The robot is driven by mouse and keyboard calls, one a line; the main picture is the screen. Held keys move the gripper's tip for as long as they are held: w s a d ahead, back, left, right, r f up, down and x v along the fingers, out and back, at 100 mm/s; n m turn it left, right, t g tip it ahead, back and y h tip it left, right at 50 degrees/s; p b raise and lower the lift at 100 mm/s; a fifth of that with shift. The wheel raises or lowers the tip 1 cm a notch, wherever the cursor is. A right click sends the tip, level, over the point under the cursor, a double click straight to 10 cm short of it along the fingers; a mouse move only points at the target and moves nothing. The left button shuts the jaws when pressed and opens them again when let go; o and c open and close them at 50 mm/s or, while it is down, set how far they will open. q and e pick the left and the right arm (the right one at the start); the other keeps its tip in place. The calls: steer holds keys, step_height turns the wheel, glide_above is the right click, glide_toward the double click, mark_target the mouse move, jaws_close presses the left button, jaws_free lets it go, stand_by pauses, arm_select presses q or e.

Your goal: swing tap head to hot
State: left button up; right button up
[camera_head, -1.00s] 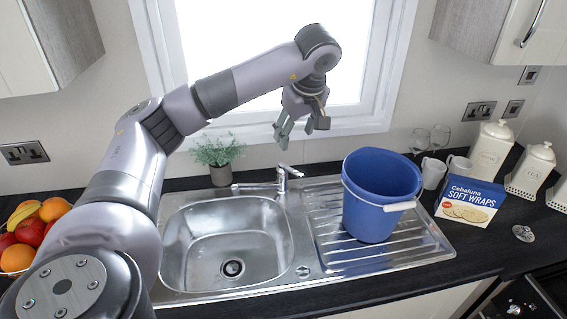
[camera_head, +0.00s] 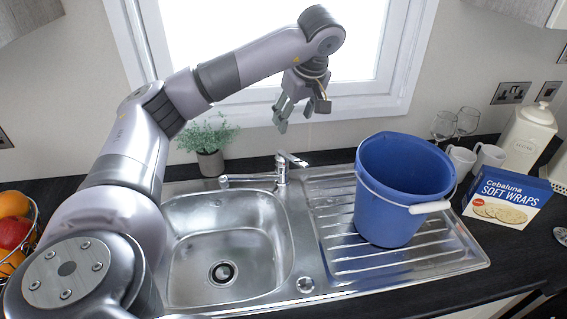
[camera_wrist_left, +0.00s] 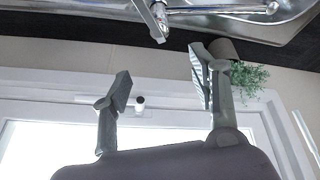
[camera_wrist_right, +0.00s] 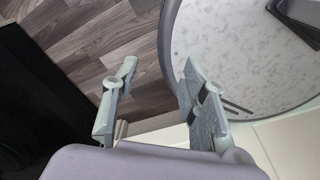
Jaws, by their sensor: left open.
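The chrome tap (camera_head: 281,170) stands at the back edge of the sink, its spout pointing left and its lever head (camera_head: 292,160) on top, tilted up to the right. In the left wrist view the tap (camera_wrist_left: 157,18) is upside down at the top, beyond the fingers. My left gripper (camera_head: 295,112) is open and empty, in front of the window and above the tap, not touching it. It also shows in the left wrist view (camera_wrist_left: 160,85). My right gripper (camera_wrist_right: 155,85) shows only in its own wrist view, open and empty, over the floor.
The steel sink (camera_head: 222,245) is empty. A blue bucket (camera_head: 400,190) stands on the drainer, right of the tap. A potted plant (camera_head: 209,148) stands left of the tap.

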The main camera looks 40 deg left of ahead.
arm_select(q)
steer(key=f, duration=0.1)
steer(key=b, duration=0.1)
glide_toward(284, 154)
steer(key=p+x, duration=0.2)
steer(key=x, duration=0.8)
steer(key=shift+a+f, duration=0.25)
steer(key=shift+f, duration=0.15)
arm_select(e)
steer(key=shift+w+a+r, duration=0.15)
steer(key=shift+w+a, duration=0.15)
steer(key=shift+w, duration=0.4)
arm_select(q)
steer(key=shift+c, duration=0.6)
jaws_close()
